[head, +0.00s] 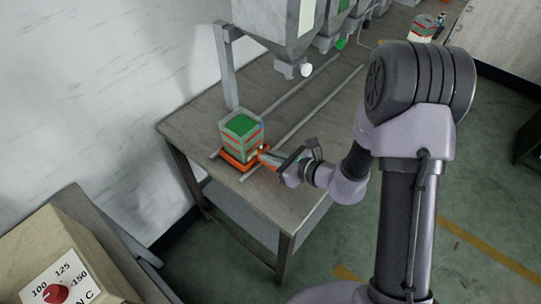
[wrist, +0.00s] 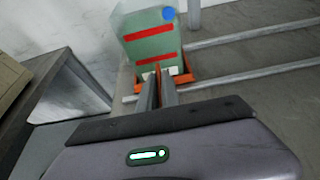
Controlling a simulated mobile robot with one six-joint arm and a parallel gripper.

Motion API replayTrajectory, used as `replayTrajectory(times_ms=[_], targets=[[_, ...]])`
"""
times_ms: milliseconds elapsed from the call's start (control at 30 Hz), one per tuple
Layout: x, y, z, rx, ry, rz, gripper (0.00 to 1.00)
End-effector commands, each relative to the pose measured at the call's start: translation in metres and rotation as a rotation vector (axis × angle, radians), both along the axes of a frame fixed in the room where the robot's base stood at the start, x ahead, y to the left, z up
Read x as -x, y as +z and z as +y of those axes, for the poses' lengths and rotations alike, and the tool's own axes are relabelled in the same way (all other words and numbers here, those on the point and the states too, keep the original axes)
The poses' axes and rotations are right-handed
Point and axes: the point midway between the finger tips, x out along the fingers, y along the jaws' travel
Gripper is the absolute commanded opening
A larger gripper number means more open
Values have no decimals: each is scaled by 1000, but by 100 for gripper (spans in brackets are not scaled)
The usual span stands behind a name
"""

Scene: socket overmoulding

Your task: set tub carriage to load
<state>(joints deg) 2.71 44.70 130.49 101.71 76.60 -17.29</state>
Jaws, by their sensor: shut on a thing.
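The tub carriage (head: 236,160) is an orange base at the near left end of two rails on the bench. It carries a clear tub (head: 242,133) with red bands and green content. In the wrist view the tub (wrist: 150,45) stands upright, with a blue dot near its top right, and the orange carriage (wrist: 185,78) shows beneath. My gripper (head: 266,156) reaches in from the right, low beside the tub. Its fingers (wrist: 158,82) are shut on a thin orange upright part of the carriage. The fingers hide most of that part.
Two rails (head: 318,104) run along the bench (head: 205,112) to the back right. Grey hoppers (head: 283,28) with outlets hang above them. Another tub (head: 422,28) stands at the far end. A beige box with a red dial (head: 56,293) is at the lower left.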

Motion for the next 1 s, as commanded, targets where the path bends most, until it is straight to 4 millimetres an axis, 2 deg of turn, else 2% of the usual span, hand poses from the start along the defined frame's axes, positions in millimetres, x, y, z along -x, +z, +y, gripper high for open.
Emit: replayTrajectory(times_ms=[67,100,200,567,667,1000], targets=[[3,-2,2,2,7,6,0],[3,-2,2,2,7,6,13],[3,-2,1,2,6,6,29],[4,2,-4,1,3,4,29],[13,10,-16,2,1,3,29],[64,46,-83,0,-2,4,29]])
